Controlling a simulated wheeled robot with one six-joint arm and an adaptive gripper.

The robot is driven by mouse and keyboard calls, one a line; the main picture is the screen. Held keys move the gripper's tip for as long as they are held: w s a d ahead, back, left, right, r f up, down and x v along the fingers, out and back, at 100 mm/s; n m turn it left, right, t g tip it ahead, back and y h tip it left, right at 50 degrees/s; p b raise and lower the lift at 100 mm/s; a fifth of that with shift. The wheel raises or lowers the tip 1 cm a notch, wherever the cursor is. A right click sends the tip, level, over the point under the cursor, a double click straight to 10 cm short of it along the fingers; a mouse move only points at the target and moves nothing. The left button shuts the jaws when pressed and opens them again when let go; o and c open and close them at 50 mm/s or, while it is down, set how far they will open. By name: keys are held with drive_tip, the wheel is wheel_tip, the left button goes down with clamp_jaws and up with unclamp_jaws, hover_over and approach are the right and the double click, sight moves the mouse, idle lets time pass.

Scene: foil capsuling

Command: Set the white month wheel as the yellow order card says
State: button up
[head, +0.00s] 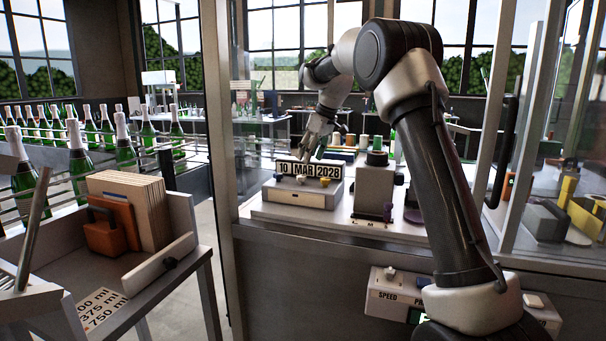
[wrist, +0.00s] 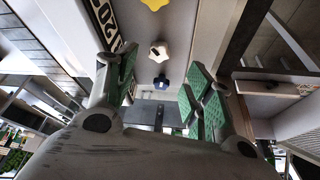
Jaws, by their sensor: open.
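The date coder (head: 304,196) stands on the bench beyond the door frame, its display (head: 309,170) reading 10 MAR 2028. The white month wheel (wrist: 160,51) is a lobed knob on the coder's face, between a yellow wheel (wrist: 155,4) and a blue wheel (wrist: 163,82). The white wheel is small in the head view (head: 301,180). My gripper (head: 311,153) is above the coder, pointing down toward it. In the wrist view its green-padded fingers (wrist: 156,100) are spread, with nothing between them. I cannot make out the yellow order card in either view.
A glass-paned door with a dark handle (head: 507,150) is at the right. Green bottles (head: 80,160) line the left. A side table holds an orange box (head: 108,228). A speed control panel (head: 385,295) is below the bench.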

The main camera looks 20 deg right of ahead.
sight(302, 176)
drive_tip(key=x, duration=0.8)
drive_tip(key=shift+w, duration=0.15)
drive_tip(key=shift+c, duration=0.3)
drive_tip(key=c, duration=0.9)
